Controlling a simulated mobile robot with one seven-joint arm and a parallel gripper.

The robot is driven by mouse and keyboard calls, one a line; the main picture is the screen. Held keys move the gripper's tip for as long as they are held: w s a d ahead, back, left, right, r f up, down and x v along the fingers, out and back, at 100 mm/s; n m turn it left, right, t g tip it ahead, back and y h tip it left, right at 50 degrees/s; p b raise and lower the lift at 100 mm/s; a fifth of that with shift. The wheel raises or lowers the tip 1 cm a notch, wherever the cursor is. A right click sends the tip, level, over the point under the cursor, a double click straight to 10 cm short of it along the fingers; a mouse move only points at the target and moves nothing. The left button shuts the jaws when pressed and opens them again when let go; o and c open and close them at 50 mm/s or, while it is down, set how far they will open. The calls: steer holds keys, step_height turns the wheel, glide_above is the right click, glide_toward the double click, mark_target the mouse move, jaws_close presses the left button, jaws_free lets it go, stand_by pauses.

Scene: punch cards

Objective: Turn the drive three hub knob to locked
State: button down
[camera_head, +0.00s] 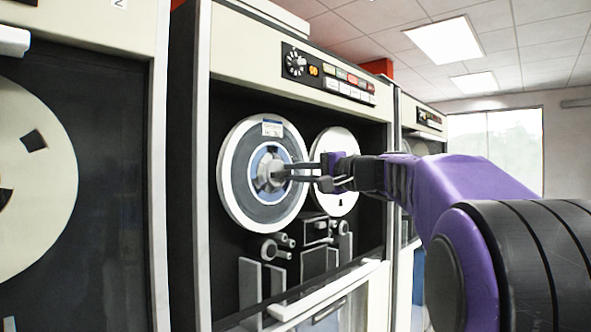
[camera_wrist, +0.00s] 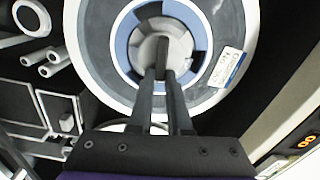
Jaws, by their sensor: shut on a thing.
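The hub knob (camera_head: 270,174) is a grey round knob at the centre of the left tape reel (camera_head: 236,180) on the tape drive. In the wrist view the knob (camera_wrist: 146,52) has a darker raised grip bar (camera_wrist: 160,50) across it, inside a blue and grey ring. My gripper (camera_head: 285,174) reaches in from the right. Its two dark fingers (camera_wrist: 160,78) are shut on the knob's grip bar. The fingertips partly hide the bar. No locked marking can be read. A white label with a blue stripe (camera_wrist: 227,67) sits on the reel to the right of the hub.
A second, smaller-looking reel (camera_head: 336,145) is to the right, behind my gripper. A control panel (camera_head: 328,75) with a dial and buttons is above. Tape guides and rollers (camera_head: 275,247) stick out below the reel. Another drive (camera_head: 60,180) stands at left.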

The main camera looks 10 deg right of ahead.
steer(key=shift+f+m, duration=0.1)
steer(key=shift+m, duration=0.5)
steer(key=c, duration=0.9)
jaws_free()
steer(key=shift+o, duration=0.2)
steer(key=shift+f, duration=0.1)
